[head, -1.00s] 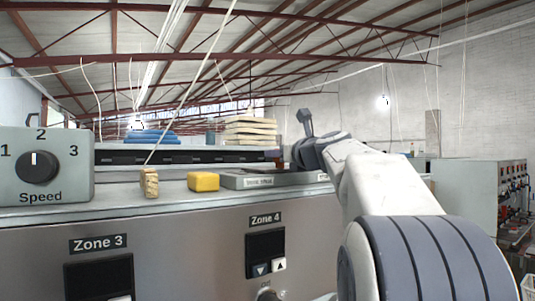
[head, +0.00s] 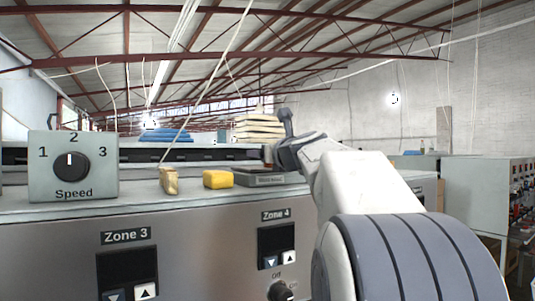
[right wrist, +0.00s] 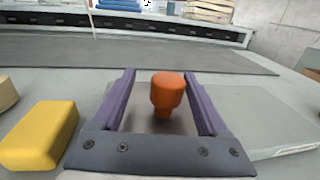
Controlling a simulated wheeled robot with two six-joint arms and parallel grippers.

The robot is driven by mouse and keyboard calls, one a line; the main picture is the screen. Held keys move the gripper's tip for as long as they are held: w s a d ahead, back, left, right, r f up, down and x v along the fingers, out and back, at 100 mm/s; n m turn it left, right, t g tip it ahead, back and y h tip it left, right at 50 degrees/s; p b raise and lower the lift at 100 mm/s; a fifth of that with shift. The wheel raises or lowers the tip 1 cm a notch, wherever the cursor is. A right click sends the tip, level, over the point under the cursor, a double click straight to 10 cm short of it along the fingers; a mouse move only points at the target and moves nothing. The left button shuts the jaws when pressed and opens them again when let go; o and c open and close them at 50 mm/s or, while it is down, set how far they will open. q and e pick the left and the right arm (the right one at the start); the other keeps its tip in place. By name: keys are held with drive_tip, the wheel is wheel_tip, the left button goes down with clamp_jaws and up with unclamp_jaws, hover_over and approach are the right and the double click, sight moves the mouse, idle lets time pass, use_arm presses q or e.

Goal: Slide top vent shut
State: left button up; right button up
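The top vent is a low grey unit (head: 264,180) with a label on its front, on top of the machine above Zone 4. An orange knob stands upright on it and shows in the right wrist view (right wrist: 167,92); in the head view only a small reddish part (head: 267,155) shows beside my gripper. My right gripper (right wrist: 163,78) is open, with its two purple fingers either side of the knob. There is a clear gap on the left and a narrower one on the right. In the head view my wrist hides part of the vent. My left gripper is not in view.
A yellow block (head: 218,179) sits left of the vent, close to my right gripper in the wrist view. A tan piece (head: 169,180) and the Speed dial box (head: 74,166) stand farther left. A stack of pale slabs (head: 259,128) is behind.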

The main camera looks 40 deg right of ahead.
drive_tip(key=shift+d, duration=0.25)
drive_tip(key=b+v, duration=0.3)
drive_tip(key=v, duration=0.7)
drive_tip(key=shift+w+f+b, duration=0.1)
drive_tip(key=shift+b, duration=0.25)
drive_tip(key=shift+s+a, duration=0.15)
drive_tip(key=shift+s, duration=0.15)
drive_tip(key=shift+a, duration=0.1)
